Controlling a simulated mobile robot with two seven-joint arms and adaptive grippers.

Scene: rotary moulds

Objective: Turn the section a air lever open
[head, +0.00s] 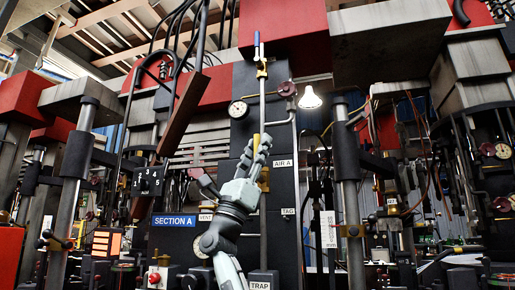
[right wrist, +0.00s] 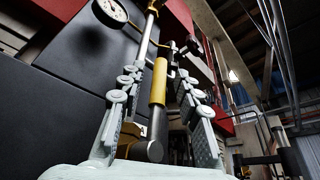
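The section A air lever has a yellow sleeve (head: 256,140) and stands upright beside the AIR A label (head: 283,163) in the head view. My right gripper (head: 257,152) reaches up to it from below, in front of the dark panel. In the right wrist view the yellow lever (right wrist: 158,82) runs between the two fingers of my right gripper (right wrist: 158,88). The fingers are spread, with visible gaps to either side, and I cannot tell whether either touches the lever. My left gripper is not in view.
A blue-handled lever (head: 257,42) stands above on the same pipe. A gauge (head: 238,109) sits at the upper left of the panel. SECTION A (head: 175,221), VENT and TRAP labels lie lower. Steel columns (head: 350,190) and hoses flank the panel. A lit lamp (head: 310,98) hangs to the right.

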